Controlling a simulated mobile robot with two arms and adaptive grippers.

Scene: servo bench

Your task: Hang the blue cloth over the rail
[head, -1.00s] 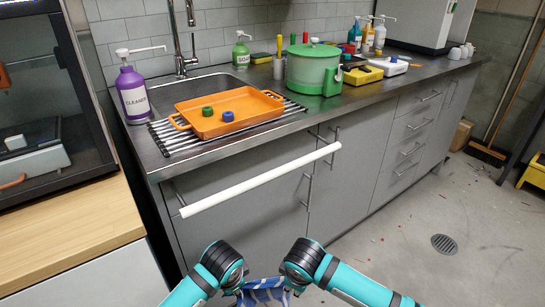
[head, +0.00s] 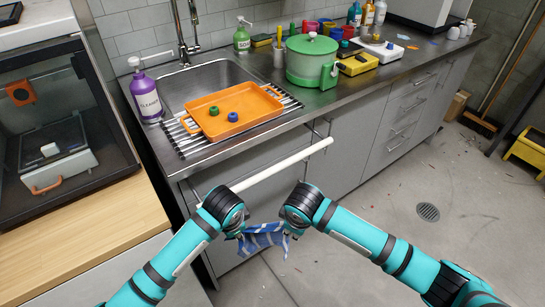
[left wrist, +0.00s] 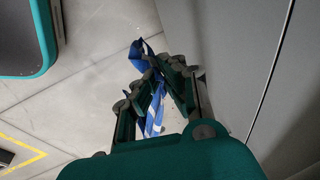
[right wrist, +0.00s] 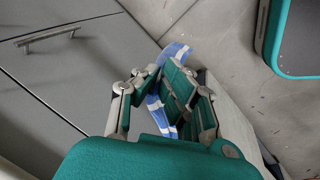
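The blue cloth (head: 262,238), striped with white, hangs between my two grippers in the head view, in front of the cabinet and below the white rail (head: 283,169). My left gripper (head: 240,234) is shut on its left end; the cloth also shows between the fingers in the left wrist view (left wrist: 153,118). My right gripper (head: 289,232) is shut on its right end; the cloth also shows in the right wrist view (right wrist: 156,103). The cloth is apart from the rail. My left arm's end hides part of the rail's left side.
The rail runs along the front of the counter (head: 225,149). An orange tray (head: 212,128) sits above it on a rack, with a purple cleaner bottle (head: 148,95) to the left and a green pot (head: 310,65) to the right. Open floor lies to the right.

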